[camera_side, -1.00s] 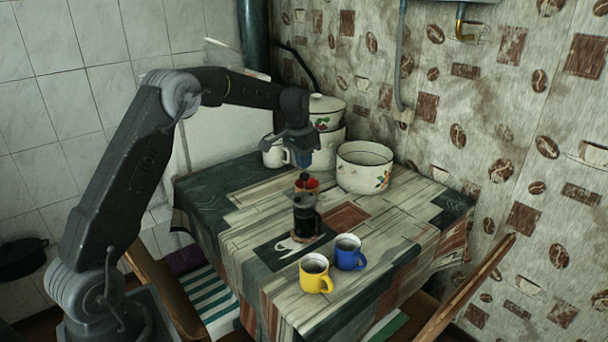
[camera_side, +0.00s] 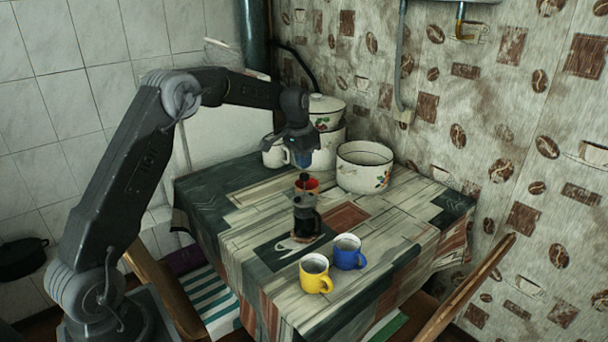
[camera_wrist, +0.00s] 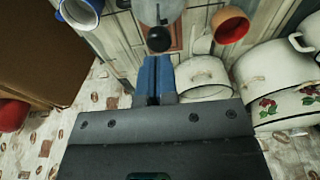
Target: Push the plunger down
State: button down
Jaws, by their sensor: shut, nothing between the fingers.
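The coffee press (camera_side: 306,222) stands upright on the table, with a dark lower part and a grey top. Its black plunger knob (camera_side: 304,177) stands raised above the lid. In the wrist view the round knob (camera_wrist: 159,38) lies just beyond my fingertips, over the grey press top (camera_wrist: 158,10). My gripper (camera_side: 303,162) points down over the knob, its blue fingers shut and empty. The fingers (camera_wrist: 154,66) are together in the wrist view. A small gap shows between fingertips and knob in the side view; exact alignment is hard to tell.
An orange-red mug (camera_side: 313,185) is close behind the press. Yellow (camera_side: 315,274) and blue (camera_side: 348,252) mugs stand in front. A white mug (camera_side: 274,153), an open enamel pot (camera_side: 364,168) and a lidded pot (camera_side: 328,122) stand at the back. The table's right side is clear.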

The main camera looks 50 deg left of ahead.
aim_at(303, 174)
jog(key=shift+f, duration=0.15)
jog(key=shift+f, duration=4.2)
jog(key=shift+r, duration=4.1)
jog(key=shift+r, duration=0.1)
